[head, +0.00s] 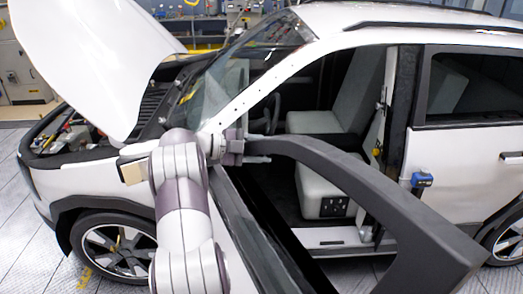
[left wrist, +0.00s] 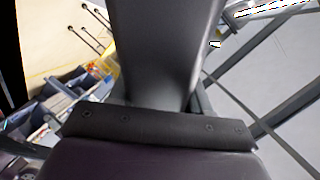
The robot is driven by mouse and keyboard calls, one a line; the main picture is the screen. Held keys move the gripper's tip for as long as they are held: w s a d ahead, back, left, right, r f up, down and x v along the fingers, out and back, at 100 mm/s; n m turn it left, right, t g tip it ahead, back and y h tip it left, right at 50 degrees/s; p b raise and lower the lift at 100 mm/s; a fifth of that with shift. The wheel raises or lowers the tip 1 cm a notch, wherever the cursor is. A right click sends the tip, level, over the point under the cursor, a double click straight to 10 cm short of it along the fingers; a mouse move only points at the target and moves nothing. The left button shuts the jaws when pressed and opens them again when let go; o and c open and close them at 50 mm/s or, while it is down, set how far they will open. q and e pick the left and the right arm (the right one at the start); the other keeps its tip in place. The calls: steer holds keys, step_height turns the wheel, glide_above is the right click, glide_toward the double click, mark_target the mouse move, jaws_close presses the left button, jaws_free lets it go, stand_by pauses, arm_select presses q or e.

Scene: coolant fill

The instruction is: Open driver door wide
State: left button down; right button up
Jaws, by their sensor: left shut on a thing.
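The white car's driver door stands open, swung out toward me. Its dark window frame (head: 345,175) arches from the gripper down to the lower right, and the doorway behind shows the light grey seat (head: 325,188). My left gripper (head: 262,148) is shut on the front upper part of this frame, one finger above and one below it. In the left wrist view the dark frame (left wrist: 168,50) runs straight away from the gripper's dark edge (left wrist: 155,130); the fingertips are hidden there. My right gripper is in neither view.
The hood (head: 85,55) is raised at the left over the engine bay (head: 80,135). The front wheel (head: 115,245) stands below it. A small blue device (head: 421,181) sits on the rear door's side. Workshop equipment (head: 195,25) stands behind the car.

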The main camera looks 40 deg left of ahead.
arm_select(q)
steer(key=shift+w+r, duration=0.3)
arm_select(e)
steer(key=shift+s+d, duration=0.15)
arm_select(q)
steer(key=c, duration=0.6)
jaws_free()
steer(key=shift+s, duration=0.1)
steer(key=shift+s+f, duration=0.1)
steer(key=shift+f, duration=0.05)
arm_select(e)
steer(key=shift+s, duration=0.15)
